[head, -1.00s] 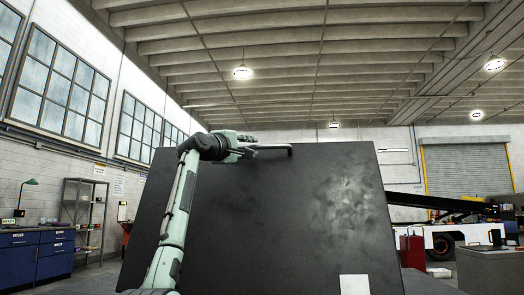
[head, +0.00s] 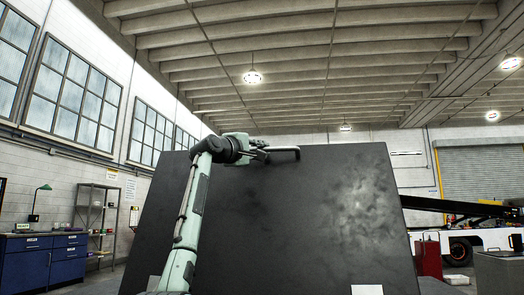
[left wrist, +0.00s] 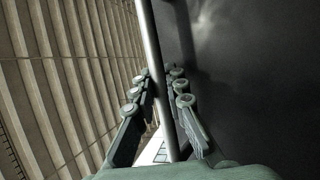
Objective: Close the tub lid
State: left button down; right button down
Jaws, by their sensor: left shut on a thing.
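The tub lid (head: 290,225) is a large dark grey panel that stands raised and steep in front of me. A dark bar handle (head: 289,149) runs along its top edge. My left gripper (head: 264,154) is at that handle, shut on it, with the arm reaching up across the lid's left side. In the left wrist view the handle (left wrist: 152,40) is a grey bar passing between the two fingers, with the lid's dark face (left wrist: 260,80) on the right. The tub itself is hidden behind or below the lid. My right gripper is out of view.
A blue cabinet (head: 38,265) and a metal shelf (head: 95,222) stand at the left wall. On the right are a red box (head: 429,258), a white vehicle (head: 470,240) and a grey roller door (head: 480,175). A white patch (head: 367,290) shows at the lid's bottom edge.

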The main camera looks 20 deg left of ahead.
pick_arm(q)
jog(key=shift+w+a+f, duration=0.2)
jog(key=shift+w+f, duration=0.05)
jog(key=shift+w, duration=0.6)
jog(key=shift+w+a+f, duration=0.2)
jog(key=shift+w+a, duration=0.05)
jog(key=shift+w, duration=0.55)
jog(key=shift+w+a+f, duration=0.2)
jog(key=shift+w+f, duration=0.05)
jog(key=shift+w, duration=0.6)
jog(key=c, duration=1.8)
grip_release()
jog(key=shift+s+f, duration=0.1)
jog(key=shift+s, duration=0.05)
